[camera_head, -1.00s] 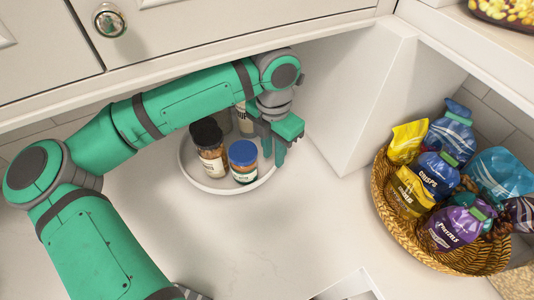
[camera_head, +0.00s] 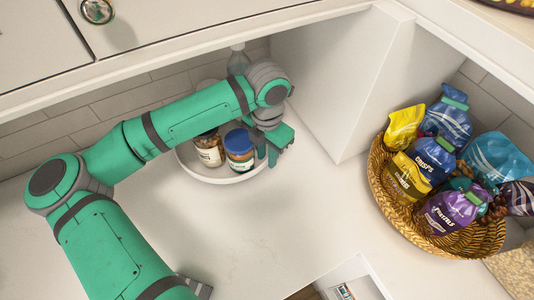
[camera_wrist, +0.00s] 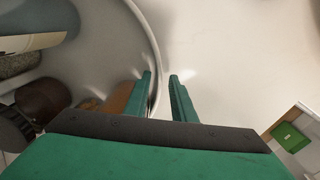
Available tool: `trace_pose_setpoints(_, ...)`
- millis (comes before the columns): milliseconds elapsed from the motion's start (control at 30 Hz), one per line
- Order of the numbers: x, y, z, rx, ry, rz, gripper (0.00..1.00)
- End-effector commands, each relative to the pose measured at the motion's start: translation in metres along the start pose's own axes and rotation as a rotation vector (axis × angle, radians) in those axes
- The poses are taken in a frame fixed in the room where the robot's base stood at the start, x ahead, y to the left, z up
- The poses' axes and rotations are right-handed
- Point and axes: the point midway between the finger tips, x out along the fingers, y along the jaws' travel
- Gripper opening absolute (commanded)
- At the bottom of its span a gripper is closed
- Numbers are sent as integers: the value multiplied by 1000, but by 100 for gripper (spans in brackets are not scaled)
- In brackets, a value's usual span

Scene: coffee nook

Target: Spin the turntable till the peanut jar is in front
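The white round turntable (camera_head: 214,180) stands on the counter under the cabinet, partly covered by my arm. A jar with a blue lid (camera_head: 240,158) stands near its front right. I cannot read the labels, so I cannot tell which is the peanut jar. My gripper (camera_head: 268,157) is at the turntable's right edge. In the wrist view my gripper (camera_wrist: 165,92) is open, its fingers apart with the turntable rim (camera_wrist: 156,65) between them.
A wicker basket (camera_head: 388,205) of snack bags stands on the right, beyond a white partition (camera_head: 345,85). A clear bottle (camera_head: 238,62) stands behind my arm. A white-edged box (camera_head: 355,272) is at the bottom. The counter in front of the turntable is clear.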

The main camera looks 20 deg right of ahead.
Motion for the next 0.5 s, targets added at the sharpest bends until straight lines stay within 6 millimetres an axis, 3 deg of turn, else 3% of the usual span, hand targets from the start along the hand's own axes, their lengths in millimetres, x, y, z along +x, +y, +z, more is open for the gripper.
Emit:
trace_pose_setpoints(67, 0, 0, 0, 0, 0, 0, 21)
trace_pose_setpoints(167, 0, 0, 0, 0, 0, 0, 0)
trace_pose_setpoints(500, 0, 1, 0, -1, 0, 2, 0)
